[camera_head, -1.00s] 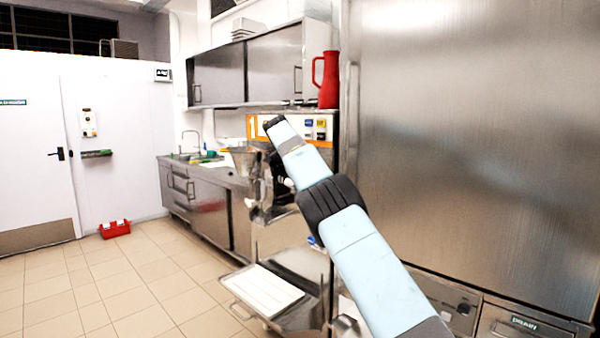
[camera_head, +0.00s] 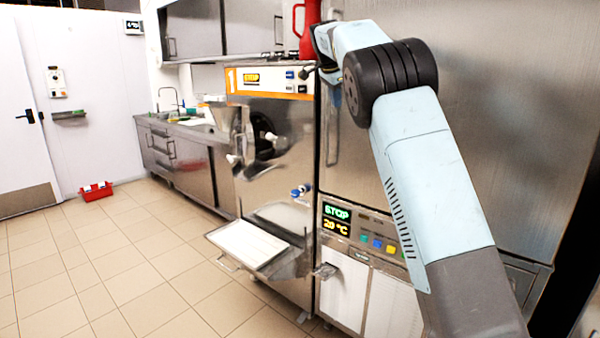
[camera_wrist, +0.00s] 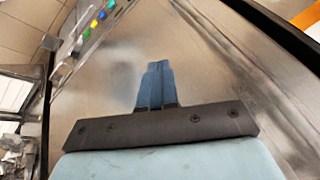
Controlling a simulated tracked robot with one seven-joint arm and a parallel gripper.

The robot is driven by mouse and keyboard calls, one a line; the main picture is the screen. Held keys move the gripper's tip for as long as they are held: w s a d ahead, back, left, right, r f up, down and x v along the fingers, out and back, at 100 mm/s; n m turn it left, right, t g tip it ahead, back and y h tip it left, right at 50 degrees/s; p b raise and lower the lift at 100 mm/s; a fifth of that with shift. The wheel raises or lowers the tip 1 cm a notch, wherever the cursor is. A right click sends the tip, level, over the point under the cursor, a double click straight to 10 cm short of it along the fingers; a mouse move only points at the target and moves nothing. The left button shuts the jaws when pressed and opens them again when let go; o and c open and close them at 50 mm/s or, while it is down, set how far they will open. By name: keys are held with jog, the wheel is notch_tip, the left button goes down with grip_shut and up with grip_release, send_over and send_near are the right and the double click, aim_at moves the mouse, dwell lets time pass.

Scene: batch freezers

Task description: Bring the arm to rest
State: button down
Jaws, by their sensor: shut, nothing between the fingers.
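My arm (camera_head: 425,165) rises from the bottom right in the head view and bends at a dark joint in front of a tall steel cabinet (camera_head: 500,110). Its far end points up and left, beside the red jug (camera_head: 308,28). In that view the fingers cannot be made out. In the wrist view my gripper (camera_wrist: 157,68) shows two blue fingers together, with nothing between them. Brushed steel fills the background behind them. How far the fingertips are from the steel I cannot tell.
A batch freezer (camera_head: 275,130) with an orange-edged panel and a pale-topped tray (camera_head: 248,243) stands left of my arm. A lit control panel (camera_head: 365,230) reads STOP. A sink counter (camera_head: 180,140) stands farther back. The tiled floor (camera_head: 120,265) at left is clear, apart from a red box (camera_head: 96,191).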

jog(key=s+d+r+n+y, duration=0.15)
jog(key=s+d, duration=0.25)
jog(key=s, duration=0.5)
jog(key=s+d+n, duration=0.3)
jog(key=s+d, duration=0.1)
jog(key=s, duration=0.5)
jog(key=s+d+n+y, duration=0.1)
jog(key=s+d+n, duration=0.1)
jog(key=s+d, duration=0.5)
jog(key=s+a+f+n, duration=0.1)
jog(key=s+f, duration=0.4)
jog(key=s, duration=0.5)
jog(key=s+a+f+n, duration=0.1)
jog(key=s+f+n, duration=0.3)
jog(key=s, duration=0.7)
jog(key=s+a+f+n, duration=0.1)
jog(key=s+f+n, duration=0.1)
jog(key=s+f, duration=0.5)
jog(key=s, duration=0.4)
jog(key=shift+a+f+t, duration=0.15)
jog(key=shift+f+t, duration=0.1)
jog(key=shift+t, duration=0.05)
jog(key=shift+w, duration=0.1)
